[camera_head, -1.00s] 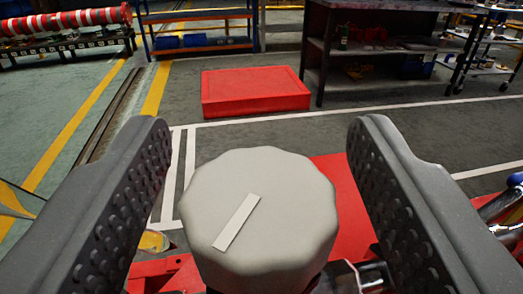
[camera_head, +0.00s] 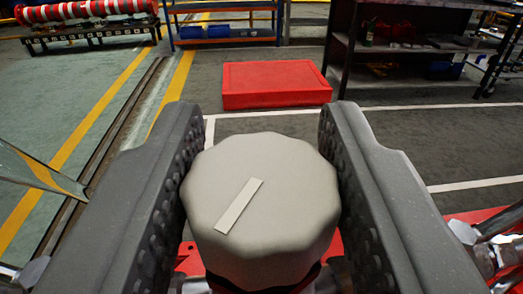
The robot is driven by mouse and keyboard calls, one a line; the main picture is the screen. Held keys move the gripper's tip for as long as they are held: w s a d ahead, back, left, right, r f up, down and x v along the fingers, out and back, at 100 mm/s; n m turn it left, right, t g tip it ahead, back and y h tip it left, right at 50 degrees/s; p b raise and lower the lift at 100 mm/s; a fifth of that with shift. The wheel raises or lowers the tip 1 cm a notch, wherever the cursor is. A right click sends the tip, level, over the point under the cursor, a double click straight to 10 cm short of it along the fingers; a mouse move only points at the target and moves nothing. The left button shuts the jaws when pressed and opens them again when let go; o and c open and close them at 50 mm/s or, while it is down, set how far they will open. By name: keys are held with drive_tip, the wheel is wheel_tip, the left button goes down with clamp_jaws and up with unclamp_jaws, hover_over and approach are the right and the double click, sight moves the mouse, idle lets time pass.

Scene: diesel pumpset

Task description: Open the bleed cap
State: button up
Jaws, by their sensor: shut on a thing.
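The bleed cap (camera_head: 285,215) is a large grey-beige knob with a scalloped edge, in the lower middle of the head camera view. A pale strip (camera_head: 239,205) on its top runs from lower left to upper right. My gripper (camera_head: 262,135) has its two dark, dimpled fingers on either side of the cap, pressed against its left and right sides. It is shut on the cap. The cap's lower part and what it sits on are mostly hidden beneath it.
Red metal (camera_head: 456,216) and pipework (camera_head: 490,240) of the pumpset lie at the lower right. Beyond, a red box (camera_head: 276,84) sits on the floor. A blue-framed rack (camera_head: 225,41) and a dark shelf bench (camera_head: 410,50) stand at the back. The floor between is clear.

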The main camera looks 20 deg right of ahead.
drive_tip(key=shift+f+n+t+y+b, duration=0.2)
drive_tip(key=shift+n+y+b, duration=0.4)
drive_tip(key=shift+b, duration=0.85)
drive_tip(key=shift+f+n+t+y+b, duration=0.1)
drive_tip(key=shift+n+t+y+b, duration=0.2)
drive_tip(key=shift+y+b, duration=0.85)
drive_tip(key=shift+n+y+b, duration=0.25)
drive_tip(key=shift+n+b, duration=0.15)
drive_tip(key=shift+b, duration=0.55)
drive_tip(key=shift+r+y, duration=0.15)
drive_tip(key=shift+y, duration=0.15)
drive_tip(key=shift+a+r+n+y+p, duration=0.1)
drive_tip(key=shift+a+n+y+p, duration=0.05)
drive_tip(key=shift+n+y+p, duration=0.65)
drive_tip(key=shift+r+n+y+p, duration=0.15)
drive_tip(key=shift+n+y+p, duration=1.05)
drive_tip(key=shift+y+p, duration=1)
drive_tip(key=o, duration=1)
